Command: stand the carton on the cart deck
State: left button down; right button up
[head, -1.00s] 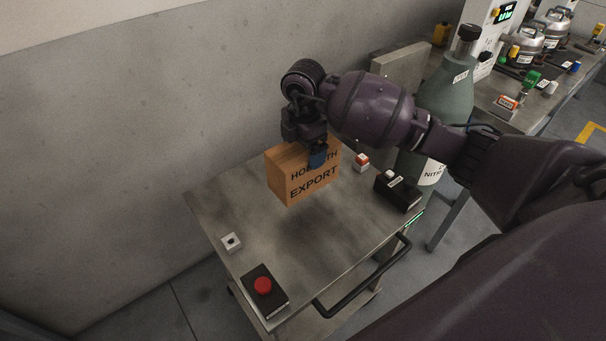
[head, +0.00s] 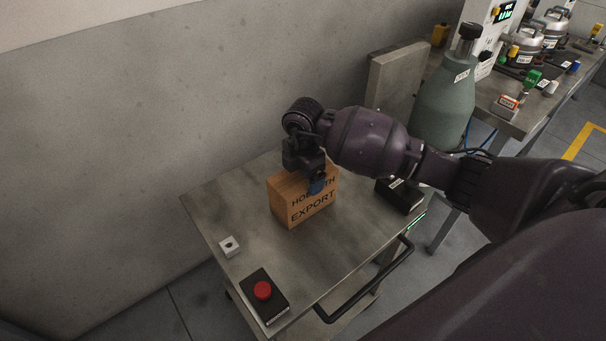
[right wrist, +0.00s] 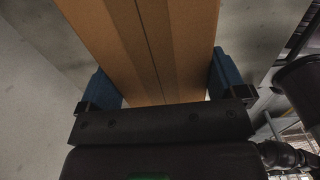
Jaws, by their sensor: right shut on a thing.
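The carton (head: 305,206) is an orange-brown box with "EXPORT" printed on its side. It is upright over the middle of the grey cart deck (head: 340,240) in the head view; whether its base touches the deck is hard to tell. My right gripper (head: 317,184) is shut on the carton from above, a blue finger showing against the printed side. In the right wrist view, the carton (right wrist: 150,45) with its taped seam sits between the two blue fingers (right wrist: 165,85). My left gripper is not in view.
A black handle (head: 370,280) runs along the front edge. A green-grey cylinder (head: 444,105) stands behind at the right.

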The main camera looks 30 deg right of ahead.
jog(key=o, duration=1.5)
jog(key=shift+f, duration=0.1)
notch_tip(320, 180, up, 12)
jog(key=p, duration=0.2)
